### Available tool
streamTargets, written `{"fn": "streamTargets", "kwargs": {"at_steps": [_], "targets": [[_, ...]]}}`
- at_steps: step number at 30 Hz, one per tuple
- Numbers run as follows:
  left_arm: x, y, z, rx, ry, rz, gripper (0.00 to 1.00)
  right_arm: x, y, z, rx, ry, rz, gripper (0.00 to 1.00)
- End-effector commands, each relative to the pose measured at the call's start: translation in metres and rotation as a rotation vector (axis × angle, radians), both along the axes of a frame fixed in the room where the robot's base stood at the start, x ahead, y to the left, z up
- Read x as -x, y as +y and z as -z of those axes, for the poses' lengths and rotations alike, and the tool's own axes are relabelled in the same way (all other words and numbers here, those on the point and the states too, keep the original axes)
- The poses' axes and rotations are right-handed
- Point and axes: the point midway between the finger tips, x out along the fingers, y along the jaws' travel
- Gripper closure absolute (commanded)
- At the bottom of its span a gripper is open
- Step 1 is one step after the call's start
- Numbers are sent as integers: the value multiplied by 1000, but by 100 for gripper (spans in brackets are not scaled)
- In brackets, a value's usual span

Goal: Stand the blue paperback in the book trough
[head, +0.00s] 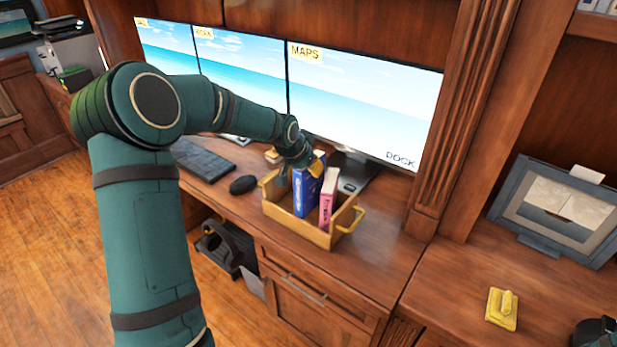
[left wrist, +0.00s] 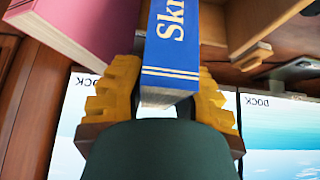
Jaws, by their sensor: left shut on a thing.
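My left gripper (head: 317,166) has its yellow fingers on either side of the blue paperback (head: 304,193), gripping its upper end. The book is roughly upright, with its lower end within the outline of the wooden book trough (head: 297,228). I cannot tell whether it touches the trough's floor. A pink book (head: 328,199) stands in the trough just right of it. In the left wrist view the fingers (left wrist: 160,95) close on both faces of the blue paperback (left wrist: 172,48), with the pink book (left wrist: 85,25) at upper left.
The monitors (head: 365,105) stand behind the trough on the desk. A black mouse (head: 243,185) and a keyboard (head: 203,160) are to its left. The trough's handle (head: 352,220) is at its right end. The desk right of the trough is clear, up to a wooden pillar (head: 450,120).

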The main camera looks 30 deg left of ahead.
Motion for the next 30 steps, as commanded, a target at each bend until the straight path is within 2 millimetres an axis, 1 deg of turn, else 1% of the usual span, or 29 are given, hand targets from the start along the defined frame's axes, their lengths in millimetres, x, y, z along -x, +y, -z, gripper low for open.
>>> {"fn": "streamTargets", "kwargs": {"at_steps": [1, 3, 6, 16, 17, 26, 30], "targets": [[0, 0, 10, 1, 1, 1, 100, -1, 0, 4, 0, -1, 0, 48], [0, 0, 21, -1, 2, 1, 100, -1, 0, 6, 0, -3, 1, 48], [0, 0, 30, -1, 0, 1, 100, -2, 0, 8, 0, -4, 1, 48], [0, 0, 32, 0, -1, 1, 100, -2, 0, 9, 1, -5, 1, 48], [0, 0, 33, 0, 1, 0, 65, -2, 0, 9, 1, -5, 1, 48], [0, 0, 32, -1, 1, 1, 65, -2, 0, 8, 0, -4, 1, 48], [3, 1, 24, -1, 0, -1, 65, -1, 0, 5, 0, -3, 1, 48]]}}
